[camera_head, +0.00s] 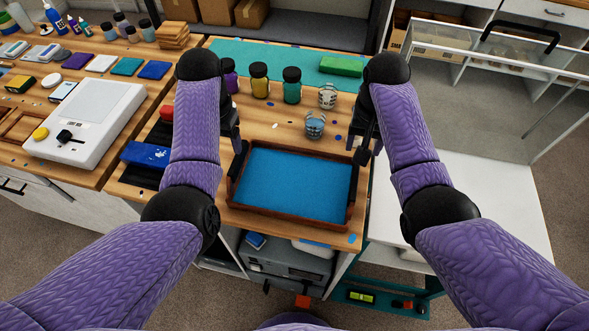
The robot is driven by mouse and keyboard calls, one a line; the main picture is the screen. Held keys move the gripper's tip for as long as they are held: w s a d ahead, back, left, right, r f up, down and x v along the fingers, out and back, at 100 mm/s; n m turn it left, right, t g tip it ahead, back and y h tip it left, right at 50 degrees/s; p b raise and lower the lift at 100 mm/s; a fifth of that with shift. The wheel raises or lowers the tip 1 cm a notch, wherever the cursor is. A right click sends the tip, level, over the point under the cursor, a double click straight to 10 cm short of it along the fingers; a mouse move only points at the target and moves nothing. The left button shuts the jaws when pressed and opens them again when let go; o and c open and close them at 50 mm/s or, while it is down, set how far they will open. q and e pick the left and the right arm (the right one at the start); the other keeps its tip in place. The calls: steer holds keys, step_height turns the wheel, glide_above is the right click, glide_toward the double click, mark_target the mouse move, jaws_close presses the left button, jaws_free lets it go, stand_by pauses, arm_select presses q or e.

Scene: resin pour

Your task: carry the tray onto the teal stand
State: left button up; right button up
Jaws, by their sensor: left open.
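The tray (288,216), a dark wooden frame with a flat blue inside, lies at the front edge of the wooden workbench, between my arms. My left gripper (238,148) is open by its back left corner. My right gripper (366,150) is by its back right corner; its arm partly hides it, and I cannot tell its opening or any contact. The teal stand (385,301) shows as a teal frame low at the right of the bench, below a white surface (490,200). My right arm covers part of that surface.
Behind the tray are two small cups (315,125), several dark-capped jars (291,86) and a green block (342,66) on a teal mat (235,50). A white scale (88,122) stands on the left bench. The white surface looks clear where visible.

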mark_target(232, 168)
arm_select(q)
steer(key=shift+s, duration=0.1)
arm_select(e)
steer(key=shift+s, duration=0.1)
arm_select(q)
step_height(232, 168, down, 10)
arm_select(e)
step_height(232, 168, down, 10)
arm_select(q)
jaws_close()
arm_select(e)
steer(key=shift+d, duration=0.1)
jaws_close()
stand_by(0.9)
